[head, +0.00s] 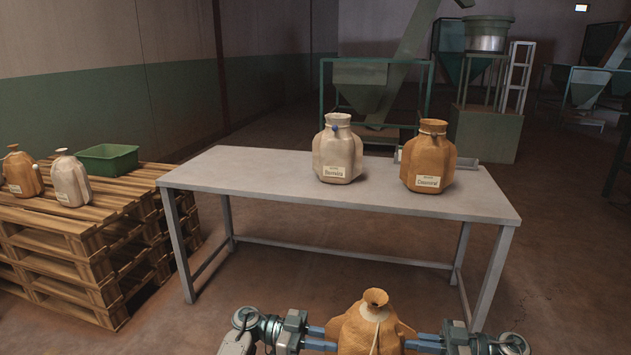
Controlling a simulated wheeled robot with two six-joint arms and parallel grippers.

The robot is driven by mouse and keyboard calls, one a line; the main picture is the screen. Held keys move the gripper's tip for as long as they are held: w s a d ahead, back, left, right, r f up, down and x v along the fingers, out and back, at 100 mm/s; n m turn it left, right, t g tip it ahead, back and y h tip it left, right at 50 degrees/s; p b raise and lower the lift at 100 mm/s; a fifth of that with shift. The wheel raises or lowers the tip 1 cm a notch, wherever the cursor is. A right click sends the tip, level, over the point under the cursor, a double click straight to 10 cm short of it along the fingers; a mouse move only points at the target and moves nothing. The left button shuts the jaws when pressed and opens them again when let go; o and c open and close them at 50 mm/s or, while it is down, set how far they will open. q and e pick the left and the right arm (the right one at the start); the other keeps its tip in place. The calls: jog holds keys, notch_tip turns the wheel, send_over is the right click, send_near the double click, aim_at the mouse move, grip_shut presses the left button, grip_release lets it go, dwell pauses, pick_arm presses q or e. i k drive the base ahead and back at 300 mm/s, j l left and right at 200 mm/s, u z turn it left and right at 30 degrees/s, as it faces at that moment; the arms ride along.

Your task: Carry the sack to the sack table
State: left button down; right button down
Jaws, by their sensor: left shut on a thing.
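A brown sack (368,333) with a tied, flared neck is at the bottom centre of the head view, in front of the table. Its lower part is cut off by the picture edge. My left gripper (329,338) is shut on the sack's left side. My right gripper (412,341) is at the sack's right side, its fingertips against it; whether its jaws are shut is unclear. A grey table (270,182) stands just beyond the sack. On it stand a pale sack (338,155) and an orange-brown sack (428,160), both upright and labelled.
Stacked wooden pallets (60,228) stand at the left with a brown sack (22,174), a pale sack (70,182) and a green crate (107,160). The table's left half and front strip are clear. Green hopper machines (365,90) stand behind.

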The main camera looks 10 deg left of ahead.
aim_at(239, 171)
jog(key=i+j, duration=0.15)
jog(key=j, duration=0.25)
jog(key=i+j, duration=0.2)
jog(key=j, duration=0.15)
jog(key=i+j, duration=0.15)
jog(key=j, duration=0.25)
jog(key=i+j, duration=0.2)
jog(key=j, duration=0.2)
jog(key=i+j, duration=0.15)
jog(key=j, duration=0.25)
jog(key=i+j, duration=0.2)
jog(key=j, duration=0.15)
jog(key=i+j, duration=0.15)
jog(key=j, duration=0.25)
